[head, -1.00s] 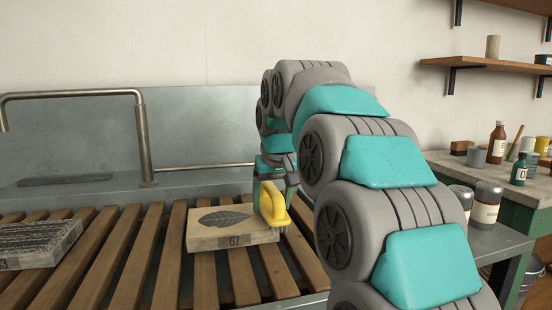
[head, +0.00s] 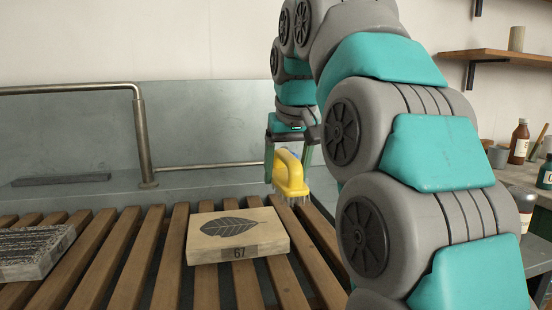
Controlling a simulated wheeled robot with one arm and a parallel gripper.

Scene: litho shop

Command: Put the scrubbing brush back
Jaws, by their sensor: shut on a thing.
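The scrubbing brush (head: 291,174) has a yellow body with a looped handle and dark bristles pointing down. My gripper (head: 288,156) is shut on its handle and holds it in the air, behind and to the right of the stone block (head: 250,255). The block is pale, bears a dark leaf picture and the number 67, and lies on the wooden slats. The fingertips are partly hidden by the brush. My arm covers much of the right side of the view.
The slatted rack (head: 140,262) fills the trough below a metal backsplash. A second block (head: 30,252) lies at the left. A bent metal pipe (head: 143,130) rises at the back. A dark bar (head: 75,179) lies on the back ledge. Bottles (head: 519,143) stand on the right-hand bench.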

